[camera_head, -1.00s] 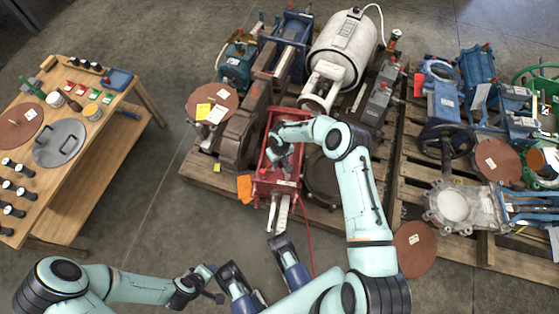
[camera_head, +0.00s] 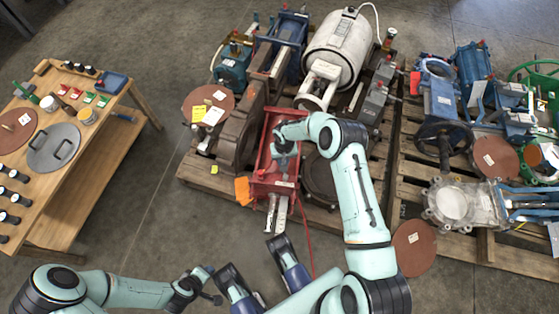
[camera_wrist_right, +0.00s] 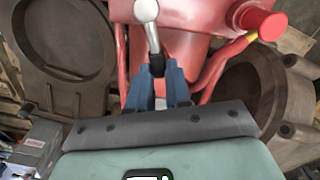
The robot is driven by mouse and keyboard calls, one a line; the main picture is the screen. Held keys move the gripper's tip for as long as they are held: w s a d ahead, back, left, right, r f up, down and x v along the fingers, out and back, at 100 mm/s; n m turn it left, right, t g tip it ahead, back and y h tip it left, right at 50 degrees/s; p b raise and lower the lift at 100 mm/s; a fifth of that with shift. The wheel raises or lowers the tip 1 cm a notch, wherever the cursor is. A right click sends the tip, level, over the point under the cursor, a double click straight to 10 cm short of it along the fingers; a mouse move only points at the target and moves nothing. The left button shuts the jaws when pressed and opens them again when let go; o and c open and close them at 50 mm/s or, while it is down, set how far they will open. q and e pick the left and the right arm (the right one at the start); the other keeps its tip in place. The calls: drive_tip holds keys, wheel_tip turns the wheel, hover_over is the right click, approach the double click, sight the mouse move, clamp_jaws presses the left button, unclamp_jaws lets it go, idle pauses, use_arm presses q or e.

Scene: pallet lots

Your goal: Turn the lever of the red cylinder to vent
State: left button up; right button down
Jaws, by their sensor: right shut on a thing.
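The red cylinder (camera_head: 272,187) lies on the front of the left pallet, partly covered by my right arm in the head view. In the right wrist view its red body (camera_wrist_right: 185,45) fills the top middle. Its lever (camera_wrist_right: 152,38) has a silver arm running from a round hub at the top down to a black end. My right gripper (camera_wrist_right: 158,88) is shut on that black end, with a blue finger on each side. In the head view my right gripper (camera_head: 284,150) is above the cylinder. My left gripper (camera_head: 212,284) is low, away from the pallet; its jaw opening is unclear.
An orange tag (camera_head: 242,190) and a red hose (camera_head: 307,240) are beside the cylinder. A white tank (camera_head: 342,48), a brown housing (camera_head: 238,140) and a dark round flange (camera_head: 322,178) crowd it. A wooden bench (camera_head: 88,185) stands left, with bare floor between.

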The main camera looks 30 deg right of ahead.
use_arm(q)
drive_tip(key=shift+w+a+f, duration=0.1)
drive_tip(key=shift+w, duration=0.05)
use_arm(e)
drive_tip(key=shift+s+d+m, duration=0.25)
drive_tip(key=shift+d+m, duration=0.2)
drive_tip(key=shift+m, duration=0.4)
drive_tip(key=shift+s+d+m, duration=0.2)
drive_tip(key=shift+d+m, duration=0.2)
drive_tip(key=shift+m, duration=0.45)
drive_tip(key=c, duration=1.1)
unclamp_jaws()
drive_tip(key=shift+o, duration=0.2)
use_arm(q)
drive_tip(key=s+d+r+g+p, duration=0.1)
drive_tip(key=s+d+r+p, duration=0.1)
drive_tip(key=s+r+p, duration=0.1)
drive_tip(key=shift+s+d+r+h, duration=0.2)
drive_tip(key=shift+s+h, duration=0.1)
drive_tip(key=shift+s, duration=0.55)
use_arm(e)
wheel_tip(320, 180, up, 14)
drive_tip(key=shift+s+d+f, duration=0.15)
drive_tip(key=shift+f, duration=0.1)
